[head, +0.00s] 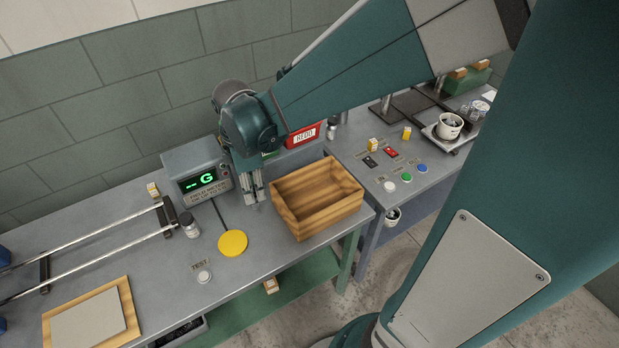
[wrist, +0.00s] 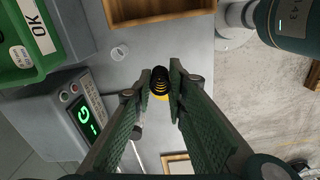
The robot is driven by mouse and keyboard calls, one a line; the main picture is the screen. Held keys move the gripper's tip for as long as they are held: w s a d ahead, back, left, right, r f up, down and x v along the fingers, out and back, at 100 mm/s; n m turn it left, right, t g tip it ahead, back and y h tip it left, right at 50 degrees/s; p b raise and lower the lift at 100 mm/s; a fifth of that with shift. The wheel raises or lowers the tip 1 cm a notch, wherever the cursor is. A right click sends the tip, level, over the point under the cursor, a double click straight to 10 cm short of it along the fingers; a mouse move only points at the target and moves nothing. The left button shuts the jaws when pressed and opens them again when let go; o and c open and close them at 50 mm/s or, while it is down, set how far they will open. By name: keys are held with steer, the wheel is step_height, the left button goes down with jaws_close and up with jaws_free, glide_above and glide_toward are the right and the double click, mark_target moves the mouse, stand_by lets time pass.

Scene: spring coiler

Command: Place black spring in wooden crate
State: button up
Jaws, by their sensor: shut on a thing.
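The black spring (wrist: 160,78) shows between the two fingertips of my gripper (wrist: 160,82) in the wrist view, seen end-on as dark rings. My gripper is shut on it. In the head view, my gripper (head: 256,200) points down just left of the wooden crate, and the spring cannot be made out there. The wooden crate (head: 335,219) stands at the right end of the bench, and its inside looks empty. The crate's near wall (wrist: 165,17) also shows at the top of the wrist view. The spring is outside the crate.
A gauge (head: 200,180) showing a green G stands left of my gripper. A yellow disc (head: 233,243) lies in front of it. A red REDO bin (head: 304,134) stands behind the crate, and a green OK bin (wrist: 25,45) shows in the wrist view.

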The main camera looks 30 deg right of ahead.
steer(key=d+n, duration=0.1)
steer(key=d, duration=0.9)
steer(key=n+p, duration=0.1)
glide_above(316, 205)
step_height(316, 205, down, 4)
steer(key=shift+f, duration=0.6)
steer(key=shift+f+b, duration=0.4)
steer(key=shift+f, duration=2.5)
steer(key=shift+f+b, duration=0.35)
steer(key=shift+f, duration=1.7)
steer(key=shift+f, duration=0.2)
